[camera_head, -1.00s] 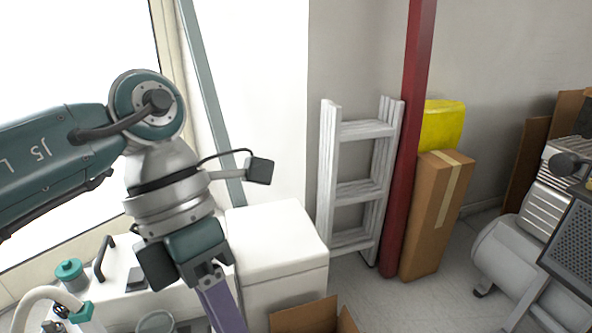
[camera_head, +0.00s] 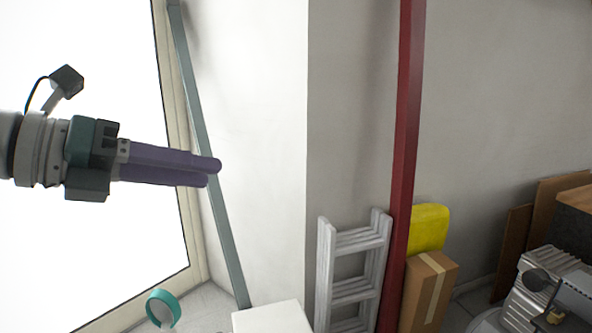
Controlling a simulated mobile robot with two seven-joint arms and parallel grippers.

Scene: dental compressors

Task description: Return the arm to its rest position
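My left gripper (camera_head: 212,173) comes in from the left edge, raised in front of the bright window. Its two purple fingers point right and lie almost together, with only a thin gap showing between them. Nothing shows between the fingers. My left arm's elbow and upper links are out of the picture. My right gripper is not in view.
A white box top (camera_head: 272,318) is at the bottom centre. A white folded ladder (camera_head: 352,270) leans by a red post (camera_head: 404,150). A yellow object (camera_head: 429,228) sits on a cardboard box (camera_head: 428,288). A compressor (camera_head: 535,295) is at lower right. A teal ring (camera_head: 163,307) is below the gripper.

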